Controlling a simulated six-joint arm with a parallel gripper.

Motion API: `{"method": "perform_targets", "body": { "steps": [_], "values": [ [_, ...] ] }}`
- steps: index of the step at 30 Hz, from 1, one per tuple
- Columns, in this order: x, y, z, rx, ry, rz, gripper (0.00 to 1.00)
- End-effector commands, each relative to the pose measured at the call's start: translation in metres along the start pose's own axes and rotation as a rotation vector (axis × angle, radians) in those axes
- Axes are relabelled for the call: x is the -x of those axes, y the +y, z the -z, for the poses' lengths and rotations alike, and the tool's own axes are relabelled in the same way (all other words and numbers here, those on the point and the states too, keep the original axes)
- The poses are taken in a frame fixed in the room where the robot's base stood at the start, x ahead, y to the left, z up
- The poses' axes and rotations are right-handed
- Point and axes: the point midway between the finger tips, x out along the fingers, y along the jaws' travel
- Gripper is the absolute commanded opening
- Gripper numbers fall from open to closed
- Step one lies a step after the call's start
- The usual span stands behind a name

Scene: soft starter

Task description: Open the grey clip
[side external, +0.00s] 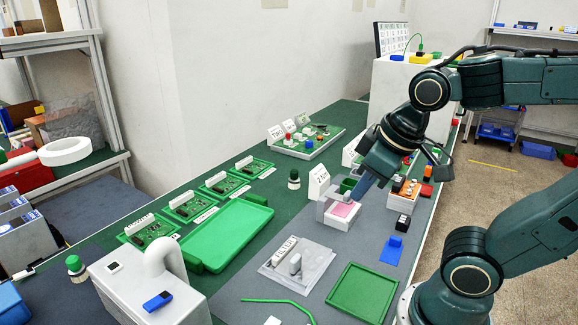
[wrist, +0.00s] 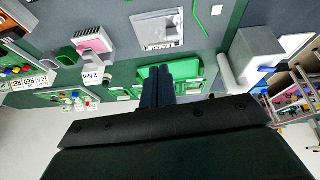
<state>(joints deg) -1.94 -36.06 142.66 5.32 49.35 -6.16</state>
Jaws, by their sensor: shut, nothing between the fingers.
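A light grey plate (side external: 312,262) lies on the grey mat, with a white label and a small grey raised piece (side external: 295,264) on it; I cannot tell for sure whether this piece is the grey clip. The plate also shows at the top of the wrist view (wrist: 172,42). Behind it stands a light grey block with a pink pad (side external: 343,210), which the wrist view shows at upper left (wrist: 95,42). My gripper (side external: 360,194) is shut and empty, close to the pink-topped block in the side view; touching or apart is unclear. Its fingers (wrist: 158,72) show together in the wrist view.
A large green tray (side external: 228,236) and several green circuit boards (side external: 186,205) lie to the left. A shallow green tray (side external: 362,292) lies in front. A white machine with a curved pipe (side external: 160,262) stands front left. Small coloured blocks (side external: 404,188) sit right of my gripper.

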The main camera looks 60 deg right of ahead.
Motion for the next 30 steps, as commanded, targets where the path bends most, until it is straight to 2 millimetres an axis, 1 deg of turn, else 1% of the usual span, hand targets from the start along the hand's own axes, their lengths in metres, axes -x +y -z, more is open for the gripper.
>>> {"method": "perform_targets", "body": {
  "steps": [6,14,21,30],
  "values": [
    [-0.031,0.012,0.009,0.108,-0.108,-0.061,0.0],
    [-0.068,0.028,0.014,0.264,-0.243,-0.146,0.0],
    [-0.1,0.042,0.015,0.431,-0.38,-0.227,0.0],
    [-0.135,0.059,0.013,0.672,-0.562,-0.328,0.0]
  ]
}}
